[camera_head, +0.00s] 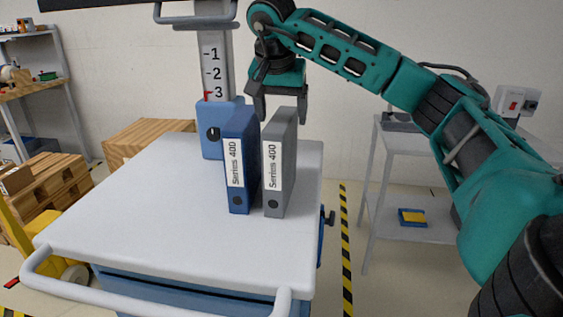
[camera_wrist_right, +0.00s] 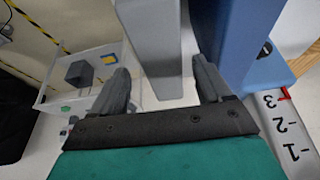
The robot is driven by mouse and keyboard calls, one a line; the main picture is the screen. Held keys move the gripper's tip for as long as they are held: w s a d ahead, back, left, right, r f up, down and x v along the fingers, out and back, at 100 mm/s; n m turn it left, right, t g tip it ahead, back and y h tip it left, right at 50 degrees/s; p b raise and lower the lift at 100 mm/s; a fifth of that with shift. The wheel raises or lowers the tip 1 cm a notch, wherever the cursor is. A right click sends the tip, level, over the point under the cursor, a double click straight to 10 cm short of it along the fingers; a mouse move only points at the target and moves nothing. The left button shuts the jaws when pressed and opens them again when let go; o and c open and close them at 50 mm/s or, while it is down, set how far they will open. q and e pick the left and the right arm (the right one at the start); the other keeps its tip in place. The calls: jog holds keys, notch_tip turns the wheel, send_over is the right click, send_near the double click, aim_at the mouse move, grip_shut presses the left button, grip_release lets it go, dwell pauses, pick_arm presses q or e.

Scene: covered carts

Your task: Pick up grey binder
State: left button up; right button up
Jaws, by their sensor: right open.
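The grey binder (camera_head: 280,163) stands upright on the white cart top, with a white "Series 400" label on its spine. A blue binder (camera_head: 240,160) with the same kind of label stands upright just left of it. My right gripper (camera_head: 280,106) is above the top rear of the grey binder, pointing down, with its jaws open. In the right wrist view, the grey binder (camera_wrist_right: 155,45) lies ahead of the gap between the open fingers (camera_wrist_right: 165,85), and the blue binder (camera_wrist_right: 225,40) is beside the right-hand finger. My left gripper is not in view.
The cart top (camera_head: 150,200) is clear on the left and front. A blue post base (camera_head: 212,130) with a scale stands behind the blue binder. A grey shelf (camera_head: 405,230) stands to the right, and wooden crates (camera_head: 145,138) are behind left.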

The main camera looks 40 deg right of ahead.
jog(key=x, duration=0.5)
jog(key=shift+a, duration=0.2)
jog(key=shift+f, duration=0.25)
dwell(0.3)
jog(key=shift+c, duration=0.3)
grip_shut()
dwell(0.4)
jog(key=shift+r, duration=0.1)
